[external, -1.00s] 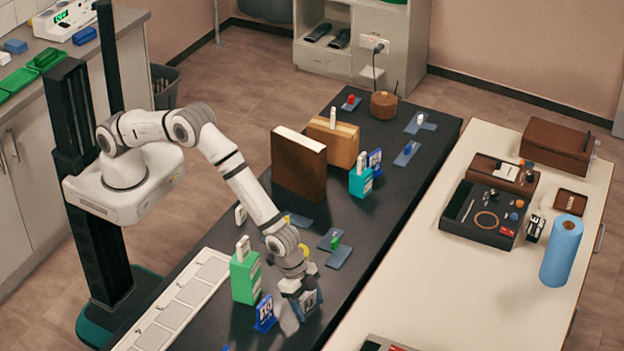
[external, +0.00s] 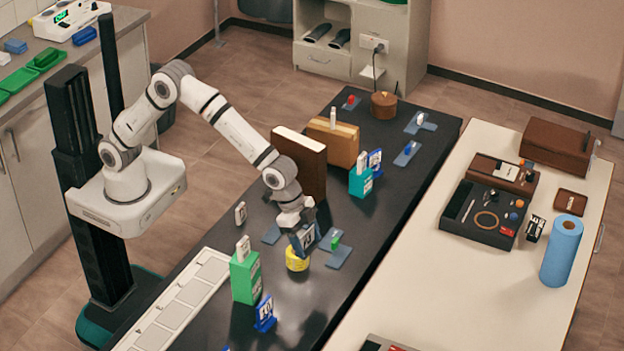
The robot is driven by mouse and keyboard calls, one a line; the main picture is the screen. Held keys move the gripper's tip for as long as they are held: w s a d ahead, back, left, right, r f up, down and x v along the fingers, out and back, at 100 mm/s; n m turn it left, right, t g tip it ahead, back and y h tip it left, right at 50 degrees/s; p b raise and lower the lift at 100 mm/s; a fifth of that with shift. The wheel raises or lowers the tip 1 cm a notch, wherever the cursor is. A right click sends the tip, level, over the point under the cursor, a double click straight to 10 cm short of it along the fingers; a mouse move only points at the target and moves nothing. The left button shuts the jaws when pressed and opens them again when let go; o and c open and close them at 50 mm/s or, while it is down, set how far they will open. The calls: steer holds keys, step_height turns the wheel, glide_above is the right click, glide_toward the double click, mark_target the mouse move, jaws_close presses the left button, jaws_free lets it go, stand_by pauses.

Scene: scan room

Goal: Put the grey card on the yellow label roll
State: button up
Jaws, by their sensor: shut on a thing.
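My gripper (external: 298,226) points down over the dark table and is shut on the grey card (external: 305,240), a slate-grey piece with a white printed face. The card is held upright. The yellow label roll (external: 297,260) stands on the table just below the card in the picture. The card's lower edge is close to the roll's top; I cannot tell whether they touch. The gripper's fingertips partly hide the card's top.
A green box (external: 245,278) and a blue numbered stand (external: 265,314) are left and in front of the roll. A slate plate with a green piece (external: 336,242) lies close on the right. A tall brown box (external: 299,165) stands behind. The table's front right is clear.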

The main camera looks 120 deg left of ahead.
steer(key=s+a+r+b, duration=0.2)
steer(key=s+a, duration=0.4)
steer(key=shift+n, duration=0.4)
steer(key=shift+s+a+f+p, duration=0.15)
steer(key=shift+f+p, duration=0.15)
steer(key=shift+f, duration=2.35)
steer(key=shift+s+a+f+p, duration=0.15)
steer(key=shift+f+p, duration=0.1)
steer(key=shift+f, duration=2.4)
steer(key=o, duration=1)
steer(key=shift+s+r, duration=0.1)
steer(key=shift+r, duration=0.45)
steer(key=v, duration=1.1)
steer(key=shift+g, duration=0.9)
steer(key=s+d+r, duration=0.1)
steer(key=s+r, duration=0.1)
steer(key=s, duration=0.8)
steer(key=s+d+r, duration=0.2)
steer(key=s, duration=0.8)
steer(key=s+d+r, duration=0.1)
steer(key=s+r, duration=0.1)
steer(key=s, duration=0.9)
steer(key=shift+s+d+b, duration=0.1)
steer(key=shift+d+b, duration=0.15)
steer(key=shift+b, duration=0.1)
